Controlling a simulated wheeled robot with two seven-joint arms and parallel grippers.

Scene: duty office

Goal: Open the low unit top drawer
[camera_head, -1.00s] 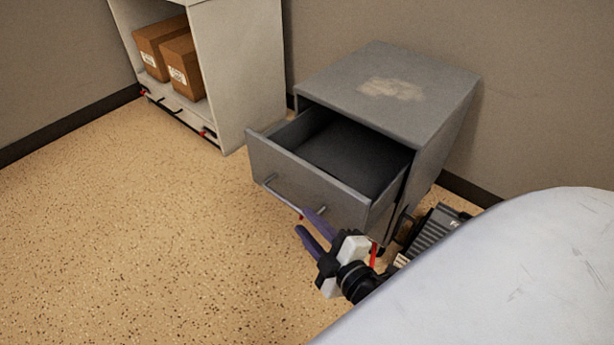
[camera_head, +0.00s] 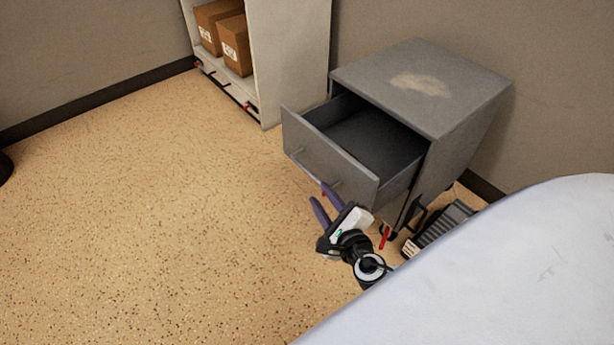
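The low unit (camera_head: 440,85) is a grey cabinet with a worn pale patch on its top, standing by the wall. Its top drawer (camera_head: 325,155) is pulled well out, and its dark inside looks empty. A bar handle (camera_head: 308,166) runs along the drawer front. My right gripper (camera_head: 323,203) is just in front of the drawer's near right corner, below the handle's right end. Its two purple fingers are apart with nothing seen between them. I cannot tell whether a finger touches the drawer front. My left gripper is not in view.
A pale shelf unit (camera_head: 290,60) with brown boxes (camera_head: 222,33) stands at the back left. A dark ribbed object (camera_head: 442,228) lies beside the low unit. A large pale surface (camera_head: 500,270) fills the lower right. The speckled floor (camera_head: 150,220) at left is clear.

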